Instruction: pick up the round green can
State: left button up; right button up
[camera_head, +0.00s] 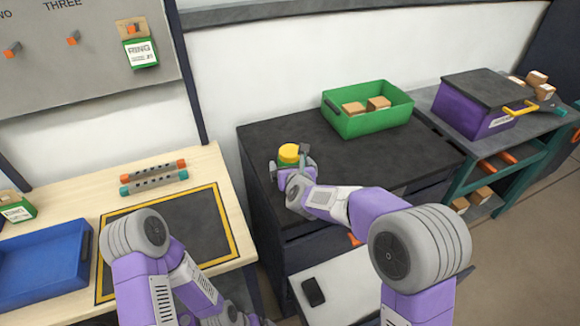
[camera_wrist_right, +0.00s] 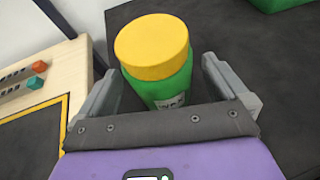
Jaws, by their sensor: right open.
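The round green can (camera_wrist_right: 168,85) has a yellow lid (camera_wrist_right: 152,47) and a white label low on its side. It stands upright on the black cabinet top (camera_head: 390,155). In the head view its yellow lid (camera_head: 289,152) shows above my right gripper (camera_head: 290,165). In the right wrist view my right gripper (camera_wrist_right: 160,85) is open, with one finger on each side of the can. A gap shows between the can and the right finger; contact on the left is hard to judge. My left arm is low in the head view, and its fingers cannot be made out.
A green bin (camera_head: 368,122) with cardboard boxes stands farther back on the cabinet. A purple crate (camera_head: 470,117) with a dark lid is to its right.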

jog(key=shift+x, duration=1.2)
jog(key=c, duration=1.3)
jog(key=shift+r, duration=0.2)
jog(key=shift+c, duration=0.8)
